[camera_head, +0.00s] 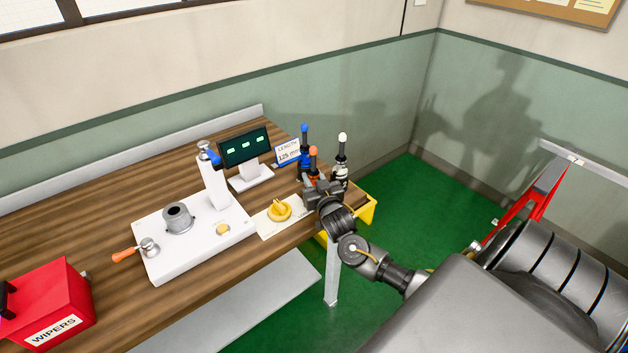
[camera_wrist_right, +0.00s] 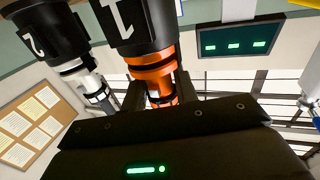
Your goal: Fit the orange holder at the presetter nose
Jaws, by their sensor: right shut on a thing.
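The orange holder (camera_head: 313,156) stands at the right end of the bench, between a blue-topped holder (camera_head: 305,158) and a white-topped holder (camera_head: 341,160). My right gripper (camera_head: 318,190) is at it, hiding its lower part. In the right wrist view the orange band of the holder (camera_wrist_right: 152,72) sits between the two fingers (camera_wrist_right: 158,92), shut on it. A black part marked "1" is joined to it. The presetter (camera_head: 213,190) is a white base and column with a grey round nose (camera_head: 177,217), open at the top. My left gripper is not in view.
A yellow ring-like part (camera_head: 279,210) lies on a pale sheet between presetter and holders. A screen (camera_head: 245,147) and a "LENGTH 125 mm" sign (camera_head: 288,152) stand behind.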

